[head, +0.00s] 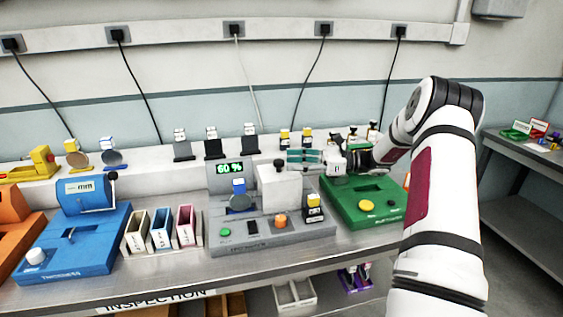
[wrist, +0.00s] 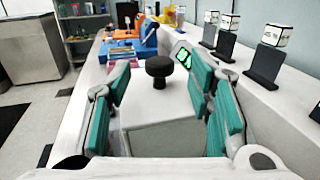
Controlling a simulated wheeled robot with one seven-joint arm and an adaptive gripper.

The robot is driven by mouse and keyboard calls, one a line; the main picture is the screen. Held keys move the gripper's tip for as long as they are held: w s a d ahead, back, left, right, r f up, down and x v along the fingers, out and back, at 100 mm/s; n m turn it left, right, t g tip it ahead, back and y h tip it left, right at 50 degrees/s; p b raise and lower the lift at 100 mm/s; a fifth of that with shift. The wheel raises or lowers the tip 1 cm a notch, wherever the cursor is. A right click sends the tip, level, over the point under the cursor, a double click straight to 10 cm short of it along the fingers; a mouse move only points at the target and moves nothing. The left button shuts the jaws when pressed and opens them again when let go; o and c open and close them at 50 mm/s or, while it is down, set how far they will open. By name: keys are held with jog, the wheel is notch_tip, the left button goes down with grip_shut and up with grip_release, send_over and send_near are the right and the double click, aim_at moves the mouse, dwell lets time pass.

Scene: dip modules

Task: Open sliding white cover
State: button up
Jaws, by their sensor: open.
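The white cover (head: 281,190) is a box-shaped block on the grey module (head: 275,233), right of its green 60 % display (head: 230,169). A black round knob (head: 279,164) stands on it. In the wrist view the white cover (wrist: 165,125) lies ahead with its black knob (wrist: 159,70) upright at its far part. My gripper (head: 303,160) is open, with teal finger pads, just right of and slightly above the knob. In the wrist view my gripper (wrist: 160,85) has its fingers spread on both sides of the knob's line, with nothing held. I cannot tell whether the fingers touch the cover.
A green module (head: 362,203) stands at right under my arm. A blue module (head: 75,237) and coloured bins (head: 160,229) stand at left. On the grey module are an orange knob (head: 281,220) and a black-yellow part (head: 314,207). Several black holders line the back shelf.

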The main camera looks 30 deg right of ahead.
jog(key=v, duration=0.6)
jog(key=shift+s+d, duration=0.2)
jog(key=shift+d, duration=0.15)
jog(key=shift+d, duration=0.1)
